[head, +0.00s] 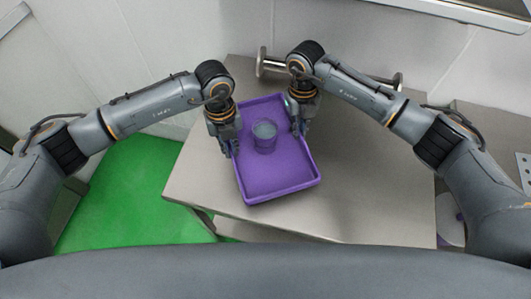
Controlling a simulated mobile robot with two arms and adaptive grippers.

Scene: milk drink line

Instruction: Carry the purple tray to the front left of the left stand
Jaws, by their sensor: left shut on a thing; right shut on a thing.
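The purple tray (280,189) is over the metal table, turned slightly. I cannot tell whether it rests on the top or is held just above it. A clear cup (264,137) stands upright inside it, toward the far half. My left gripper (233,153) is shut on the tray's left rim. My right gripper (298,129) is shut on the tray's right rim. The far part of the tray lies between my two wrists. I cannot tell which surface is the left stand.
The steel table top (370,190) is bare to the right of the tray. A green surface (130,195) lies lower on the left. A metal rail (263,62) runs behind the tray near the wall. A partly hidden white and purple round thing (450,222) is at the right.

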